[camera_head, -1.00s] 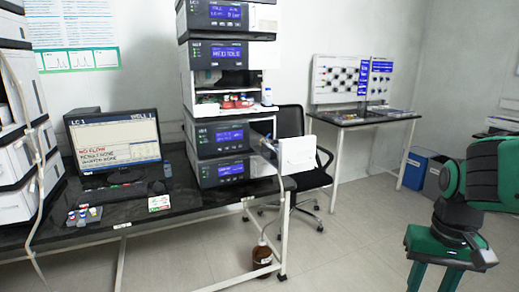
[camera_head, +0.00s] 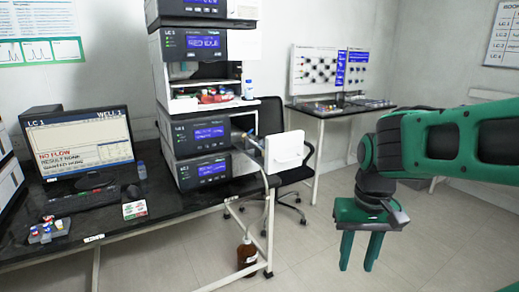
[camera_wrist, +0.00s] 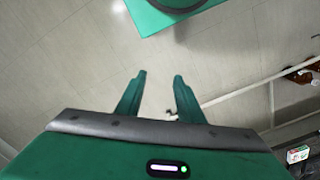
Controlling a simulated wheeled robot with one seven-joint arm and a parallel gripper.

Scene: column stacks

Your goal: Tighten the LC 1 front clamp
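The LC 1 stack (camera_head: 200,135) stands on the black bench, left of centre in the head view, with several dark-fronted modules and blue displays. A white panel (camera_head: 285,151) sticks out at the right side of its lower modules. I cannot make out the front clamp at this size. My gripper (camera_head: 358,268) hangs at the right over the floor, well to the right of the stack, fingers pointing down. It also shows in the wrist view (camera_wrist: 160,76), where its two green fingers are apart with only floor between them.
A monitor (camera_head: 80,147) reading LC 1, NO FLOW stands on the bench (camera_head: 160,214). Small coloured-cap vials (camera_head: 48,231) sit at the bench's left. A brown bottle (camera_head: 247,254) is on the floor below. A black chair (camera_head: 275,125) stands behind. The floor around my gripper is clear.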

